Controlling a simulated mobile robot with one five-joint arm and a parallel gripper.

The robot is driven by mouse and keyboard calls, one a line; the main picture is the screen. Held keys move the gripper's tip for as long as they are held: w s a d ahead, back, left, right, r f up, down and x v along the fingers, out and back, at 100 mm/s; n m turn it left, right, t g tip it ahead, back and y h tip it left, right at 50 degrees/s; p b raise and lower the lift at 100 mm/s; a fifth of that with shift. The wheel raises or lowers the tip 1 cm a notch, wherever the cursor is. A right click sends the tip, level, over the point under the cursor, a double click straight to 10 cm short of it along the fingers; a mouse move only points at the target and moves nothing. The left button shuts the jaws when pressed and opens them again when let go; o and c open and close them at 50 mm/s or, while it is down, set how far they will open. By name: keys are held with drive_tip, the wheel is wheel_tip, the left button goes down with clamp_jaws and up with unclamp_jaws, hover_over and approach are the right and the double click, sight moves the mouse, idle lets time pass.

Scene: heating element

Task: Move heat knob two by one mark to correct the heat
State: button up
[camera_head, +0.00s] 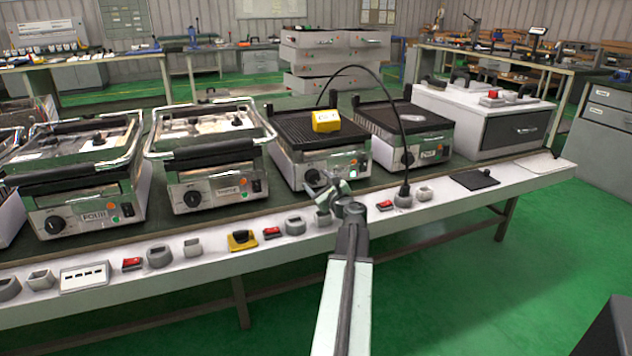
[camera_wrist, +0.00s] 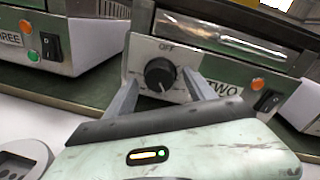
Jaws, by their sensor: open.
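Heat knob two (camera_wrist: 160,75) is a round black dial on the front plate of the appliance labelled TWO, with OFF printed above it. In the wrist view my gripper (camera_wrist: 162,80) is open, with one finger on each side of the knob. I cannot tell whether the fingers touch it. A white pointer line shows at the knob's lower edge. In the head view my gripper (camera_head: 328,187) is in front of heating unit two (camera_head: 345,165), and the arm partly hides that unit's knob. A yellow block (camera_head: 326,121) sits on top of the unit.
Unit three (camera_head: 222,190) stands to the left and another grill (camera_head: 425,152) to the right. Switches and sockets line the table's front strip, including a red switch (camera_head: 272,232). A black cable (camera_head: 404,140) arches over the right grill to a front socket.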

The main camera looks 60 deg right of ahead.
drive_tip(key=v, duration=0.7)
